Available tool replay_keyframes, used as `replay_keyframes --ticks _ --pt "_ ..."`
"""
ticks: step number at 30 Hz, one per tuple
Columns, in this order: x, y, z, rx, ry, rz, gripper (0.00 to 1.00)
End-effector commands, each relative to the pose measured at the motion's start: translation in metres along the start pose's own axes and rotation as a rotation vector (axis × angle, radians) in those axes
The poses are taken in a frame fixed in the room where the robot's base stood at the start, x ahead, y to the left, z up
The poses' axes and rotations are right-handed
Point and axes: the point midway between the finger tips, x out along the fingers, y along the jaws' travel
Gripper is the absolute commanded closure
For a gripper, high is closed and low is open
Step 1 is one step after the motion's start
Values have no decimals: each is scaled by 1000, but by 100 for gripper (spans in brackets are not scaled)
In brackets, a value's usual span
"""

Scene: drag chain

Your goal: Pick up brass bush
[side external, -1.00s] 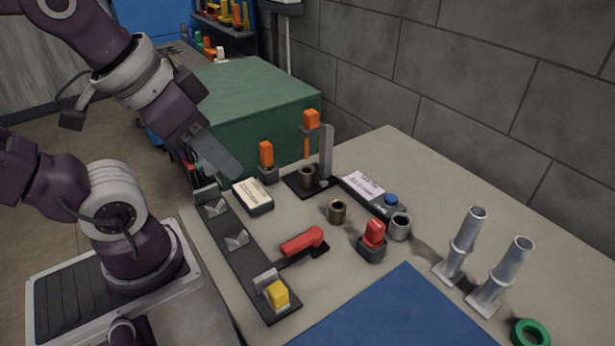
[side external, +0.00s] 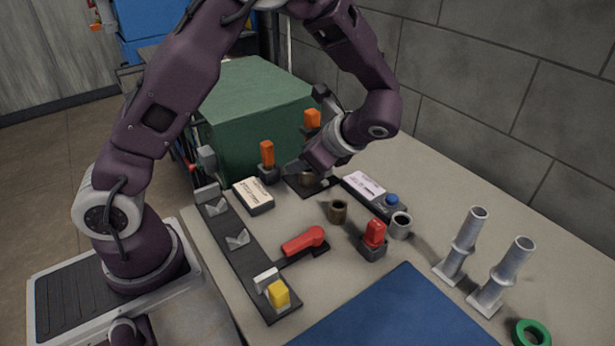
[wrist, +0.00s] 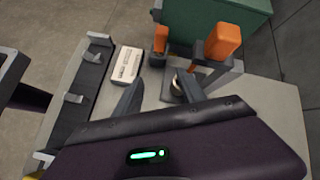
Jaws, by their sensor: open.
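One brass-brown bush (side external: 338,211) stands upright on the bench in the side view, clear of my gripper. A second brown bush (side external: 306,178) sits on the dark base plate of the small press stand, mostly hidden by my gripper. My gripper (side external: 297,170) is low over that plate, tilted. In the wrist view my gripper (wrist: 160,82) is open with its fingers spread. The plate's bush (wrist: 176,84) shows partly beside the right finger, with its rim pale; whether it lies between the fingers I cannot tell.
An orange-handled tool (side external: 266,160) stands left of the press. A label block (side external: 253,196), red lever (side external: 304,241), red-topped block (side external: 373,240), grey bush (side external: 400,225) and blue-button box (side external: 390,202) are nearby. Two grey posts (side external: 460,245) stand right. A blue mat (side external: 400,315) is clear.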

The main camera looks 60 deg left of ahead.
Motion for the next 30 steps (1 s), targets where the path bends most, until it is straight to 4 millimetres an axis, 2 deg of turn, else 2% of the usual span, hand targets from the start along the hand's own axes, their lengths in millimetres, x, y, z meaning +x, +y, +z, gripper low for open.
replay_keyframes --ticks 1,3,9,16,21,24,30 --pt "16 -6 -19 100 -72 -33 52" --pt "33 -15 -38 212 -152 -79 52" --pt "56 -29 -59 389 -326 -143 52" --pt "79 -35 -54 409 -348 -147 52" --pt "112 -42 -43 407 -346 -145 52" --pt "123 -44 -40 407 -345 -146 52" --pt "125 -45 -39 406 -344 -147 52"
